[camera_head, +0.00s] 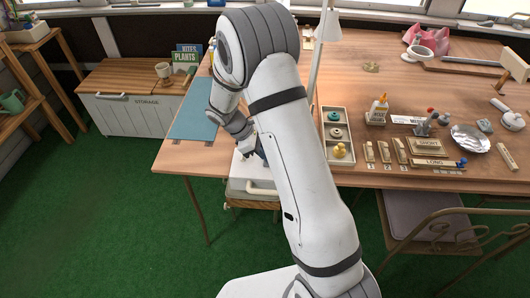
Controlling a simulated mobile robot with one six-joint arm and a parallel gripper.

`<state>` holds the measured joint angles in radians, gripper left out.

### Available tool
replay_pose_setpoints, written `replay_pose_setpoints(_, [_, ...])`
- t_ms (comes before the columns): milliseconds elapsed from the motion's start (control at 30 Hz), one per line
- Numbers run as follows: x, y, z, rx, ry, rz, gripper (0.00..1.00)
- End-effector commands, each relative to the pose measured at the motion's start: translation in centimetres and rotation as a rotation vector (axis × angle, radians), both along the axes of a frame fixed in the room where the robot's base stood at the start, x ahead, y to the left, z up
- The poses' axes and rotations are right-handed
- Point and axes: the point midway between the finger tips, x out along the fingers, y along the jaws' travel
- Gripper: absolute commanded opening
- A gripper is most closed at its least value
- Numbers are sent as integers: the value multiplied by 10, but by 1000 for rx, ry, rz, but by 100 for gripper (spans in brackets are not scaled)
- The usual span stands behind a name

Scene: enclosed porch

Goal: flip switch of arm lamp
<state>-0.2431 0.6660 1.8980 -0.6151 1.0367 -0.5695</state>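The arm lamp (327,24) stands at the back of the desk, with its white shade at the top edge of the view. Its thin arm (319,68) slants down behind my own arm, which hides its base. I cannot make out its switch. My gripper (248,152) is low at the left end of the desk, near the front edge, above a white box. It is well apart from the visible parts of the lamp. It is small, dark and partly hidden by my arm, so whether it is open or shut does not show.
The wooden desk (370,85) holds a divided tray (350,125), a glue bottle (377,110), labelled blocks (428,146) and a foil dish (470,138). A blue mat (196,121) lies at its left end. A chair (410,213) stands in front. Green floor at left is clear.

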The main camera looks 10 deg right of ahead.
Motion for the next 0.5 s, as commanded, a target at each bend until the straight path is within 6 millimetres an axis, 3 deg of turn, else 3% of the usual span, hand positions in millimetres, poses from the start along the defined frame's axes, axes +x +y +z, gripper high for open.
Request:
replay_pose_setpoints(300, [1,0,1,0,-2,0,40])
replay_pose_setpoints(500, [1,0,1,0,-2,0,40])
